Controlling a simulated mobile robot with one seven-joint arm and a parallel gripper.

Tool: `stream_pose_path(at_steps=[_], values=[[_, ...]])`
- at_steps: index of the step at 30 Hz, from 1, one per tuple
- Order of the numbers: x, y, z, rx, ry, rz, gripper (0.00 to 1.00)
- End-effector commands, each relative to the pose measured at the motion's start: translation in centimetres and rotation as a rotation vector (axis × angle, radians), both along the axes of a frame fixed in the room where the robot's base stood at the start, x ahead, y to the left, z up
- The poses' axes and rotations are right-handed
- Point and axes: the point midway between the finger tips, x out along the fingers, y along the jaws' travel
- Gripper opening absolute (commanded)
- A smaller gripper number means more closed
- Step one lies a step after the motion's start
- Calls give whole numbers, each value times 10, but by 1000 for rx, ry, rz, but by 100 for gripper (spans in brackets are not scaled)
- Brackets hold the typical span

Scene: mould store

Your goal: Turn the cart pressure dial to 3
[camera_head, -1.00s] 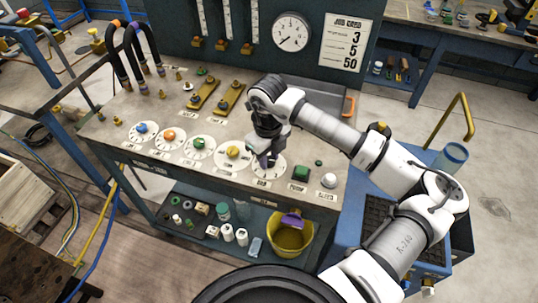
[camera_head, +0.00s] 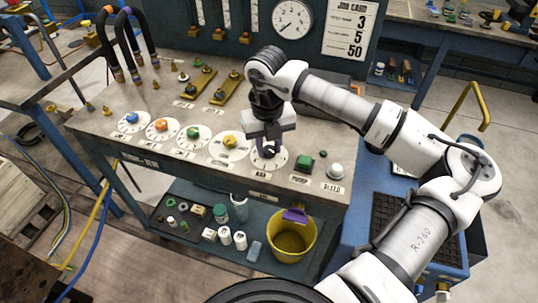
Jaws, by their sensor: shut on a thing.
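The dial with a white round scale plate (camera_head: 283,160) is the rightmost of the row on the cart top. A small label that seems to read "BAR" (camera_head: 262,176) lies in front of it. My gripper (camera_head: 268,151) points down over this plate, shut on the dial's knob at its centre. The fingers hide most of the knob, so its pointer and setting cannot be read. The pressure gauge (camera_head: 292,19) on the back panel has its needle toward the lower left. The job card (camera_head: 349,28) beside it shows 3, 5 and 50.
To the left stand dials with yellow (camera_head: 230,141), green (camera_head: 193,132), orange (camera_head: 160,125) and blue (camera_head: 131,118) knobs. To the right are a green button (camera_head: 304,161) and a white knob (camera_head: 335,170). A yellow bucket (camera_head: 292,241) stands on the shelf below.

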Motion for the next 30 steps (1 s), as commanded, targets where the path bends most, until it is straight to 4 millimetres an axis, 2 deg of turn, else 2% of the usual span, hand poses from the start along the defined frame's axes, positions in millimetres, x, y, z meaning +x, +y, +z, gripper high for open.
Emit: stream_pose_path(at_steps=[2, 21, 30], values=[[1, 0, -7, -2, -5, -73, 6], [1, 0, -4, 0, -4, -680, 6], [1, 0, -2, 1, -4, -909, 6]])
